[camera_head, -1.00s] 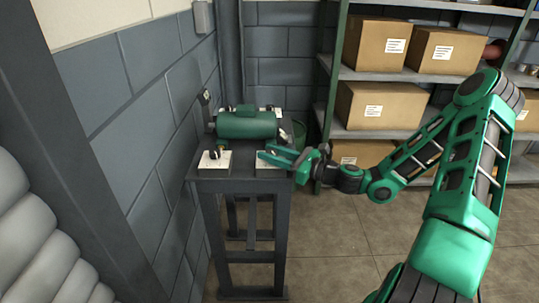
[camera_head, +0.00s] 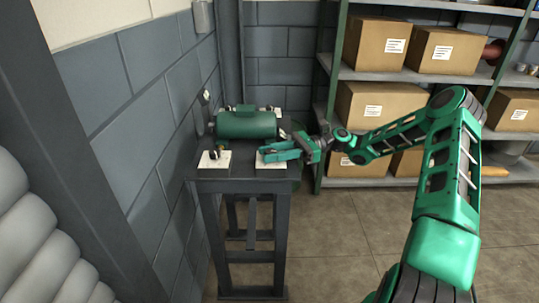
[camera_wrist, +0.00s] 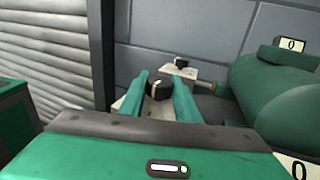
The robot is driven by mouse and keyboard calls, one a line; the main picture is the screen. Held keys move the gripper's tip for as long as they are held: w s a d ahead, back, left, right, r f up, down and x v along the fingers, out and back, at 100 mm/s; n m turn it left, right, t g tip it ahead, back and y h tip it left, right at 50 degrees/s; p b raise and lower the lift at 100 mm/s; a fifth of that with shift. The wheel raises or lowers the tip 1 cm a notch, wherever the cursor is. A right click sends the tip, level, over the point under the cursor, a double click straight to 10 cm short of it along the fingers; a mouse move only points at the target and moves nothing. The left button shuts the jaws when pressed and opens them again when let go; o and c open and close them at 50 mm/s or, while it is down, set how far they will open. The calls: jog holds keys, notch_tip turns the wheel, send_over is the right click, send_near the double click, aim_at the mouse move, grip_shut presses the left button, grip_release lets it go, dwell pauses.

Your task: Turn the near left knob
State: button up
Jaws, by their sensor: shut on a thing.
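A green cylindrical casing (camera_head: 246,125) lies on a dark stand, with white plates by its ends. The near right plate (camera_head: 272,165) in the head view is partly covered by my gripper (camera_head: 279,152). In the wrist view, a black knob (camera_wrist: 157,91) sits between the two teal fingers of my gripper (camera_wrist: 162,90), which is shut on it; this knob is the nearer, left one there. Another black knob (camera_wrist: 181,62) stands on a plate beyond it. That one matches the near left plate (camera_head: 208,163) with its upright knob (camera_head: 214,154) in the head view.
The dark stand (camera_head: 240,186) is close to the grey block wall (camera_head: 120,90). A shelf with cardboard boxes (camera_head: 373,106) stands at the right. The floor (camera_head: 345,240) right of the stand is clear. Small plates marked 0 (camera_wrist: 291,45) show by the casing.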

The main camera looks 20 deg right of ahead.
jog(key=shift+w+d+n+g+h, duration=0.15)
jog(key=shift+n+g, duration=0.6)
jog(key=shift+g, duration=0.4)
jog(key=shift+w+n+g+h, duration=0.15)
jog(key=shift+n+g, duration=0.6)
jog(key=shift+g, duration=0.4)
jog(key=shift+n+g, duration=0.3)
jog(key=shift+g, duration=0.1)
jog(key=o, duration=0.9)
jog(key=shift+o, duration=0.7)
jog(key=shift+s, duration=0.1)
jog(key=v, duration=1)
jog(key=shift+w+d+r, duration=0.1)
jog(key=shift+w+d, duration=0.15)
jog(key=shift+d, duration=0.1)
